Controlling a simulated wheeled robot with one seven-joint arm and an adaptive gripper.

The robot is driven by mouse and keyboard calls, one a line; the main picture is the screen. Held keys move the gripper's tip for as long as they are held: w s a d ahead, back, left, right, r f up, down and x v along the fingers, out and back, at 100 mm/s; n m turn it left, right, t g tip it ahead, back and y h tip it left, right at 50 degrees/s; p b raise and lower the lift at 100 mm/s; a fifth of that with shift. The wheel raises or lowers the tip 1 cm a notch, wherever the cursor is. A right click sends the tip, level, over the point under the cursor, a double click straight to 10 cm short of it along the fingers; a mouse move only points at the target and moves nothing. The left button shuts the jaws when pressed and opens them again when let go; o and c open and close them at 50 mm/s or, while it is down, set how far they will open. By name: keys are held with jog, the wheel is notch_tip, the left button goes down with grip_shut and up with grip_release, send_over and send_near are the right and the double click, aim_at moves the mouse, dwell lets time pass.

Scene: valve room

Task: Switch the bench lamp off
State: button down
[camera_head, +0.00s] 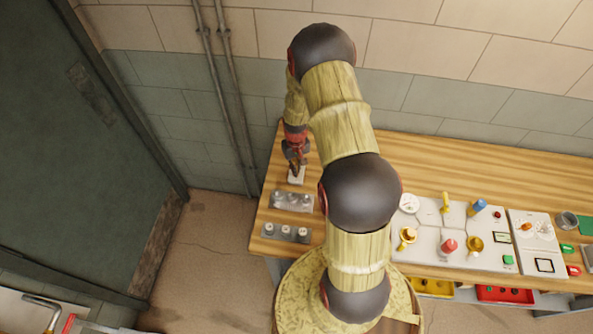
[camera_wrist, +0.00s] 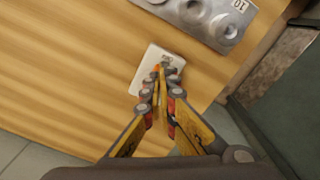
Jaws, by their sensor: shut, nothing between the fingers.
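A small white switch plate (camera_wrist: 143,72) lies on the wooden bench in the wrist view, with small dark lettering and an orange spot by my fingertips. It also shows in the head view (camera_head: 296,178) near the bench's left end. My gripper (camera_wrist: 160,78) is shut and empty, with its fingertips over the plate and hiding part of it. I cannot tell whether they touch it. In the head view my gripper (camera_head: 296,164) points down at the plate. No lamp can be made out, and the switch's position is unclear.
Grey blocks with round sockets (camera_head: 292,200) stand just in front of the plate; one also shows in the wrist view (camera_wrist: 212,17). A panel of knobs and valves (camera_head: 455,236) is on the right. The wall is behind, and the bench's left edge is close.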

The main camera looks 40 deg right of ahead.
jog(key=shift+f+b, duration=0.4)
jog(key=shift+f, duration=0.15)
dwell(0.4)
jog(key=shift+r+p, duration=1.85)
jog(key=shift+r, duration=1.7)
jog(key=shift+f, duration=0.1)
